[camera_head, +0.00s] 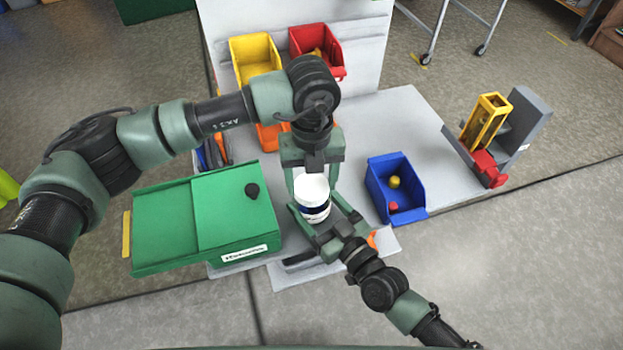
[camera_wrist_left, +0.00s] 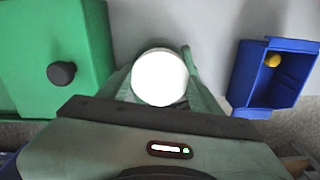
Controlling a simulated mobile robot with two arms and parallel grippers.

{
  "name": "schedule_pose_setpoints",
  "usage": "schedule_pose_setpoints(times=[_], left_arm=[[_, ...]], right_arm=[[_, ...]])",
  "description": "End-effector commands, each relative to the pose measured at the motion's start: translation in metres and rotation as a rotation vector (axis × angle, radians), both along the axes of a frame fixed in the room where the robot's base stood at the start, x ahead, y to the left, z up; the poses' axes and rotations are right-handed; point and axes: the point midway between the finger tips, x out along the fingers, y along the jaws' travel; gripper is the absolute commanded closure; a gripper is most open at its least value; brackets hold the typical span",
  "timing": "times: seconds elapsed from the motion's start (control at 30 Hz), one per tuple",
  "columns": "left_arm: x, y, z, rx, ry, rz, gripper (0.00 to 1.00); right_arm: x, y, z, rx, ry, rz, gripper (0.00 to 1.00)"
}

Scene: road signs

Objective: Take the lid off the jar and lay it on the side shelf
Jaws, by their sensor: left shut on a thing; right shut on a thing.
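A white jar (camera_head: 313,207) with a dark blue band stands upright at the front middle of the grey worktop. Its round white lid (camera_head: 311,186) is on top of it, and the lid also fills the middle of the left wrist view (camera_wrist_left: 159,77). My left gripper (camera_head: 313,180) reaches down from behind and is shut on the lid, with a finger on each side. My right gripper (camera_head: 318,208) comes from the front right and is shut around the jar's body, below the lid. I cannot tell from the views whether the lid is lifted at all.
A green box (camera_head: 160,222) with a dark knob (camera_head: 252,190) stands to the left. A blue bin (camera_head: 376,186) holding a yellow ball and a red piece stands to the right. Yellow (camera_head: 243,49) and red bins (camera_head: 333,60) are behind. A light ledge (camera_head: 300,278) juts out in front.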

Motion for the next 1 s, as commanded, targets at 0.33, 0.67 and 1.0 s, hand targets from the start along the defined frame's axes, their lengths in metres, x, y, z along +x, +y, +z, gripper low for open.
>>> schedule_pose_setpoints(times=[0.33,0.67,1.0], left_arm=[[0.0012,0.0007,0.0007,0.000,-0.003,0.565,0.84],[0.0018,0.0009,0.0010,0.001,-0.005,0.583,0.84],[0.0017,0.0008,0.0014,0.000,-0.004,0.582,0.84]], right_arm=[[-0.0005,0.0002,-0.0003,0.000,0.001,0.001,1.00],[-0.0005,0.0003,-0.0003,-0.001,0.001,0.001,1.00],[-0.0004,0.0002,-0.0003,-0.001,0.001,0.001,1.00]])
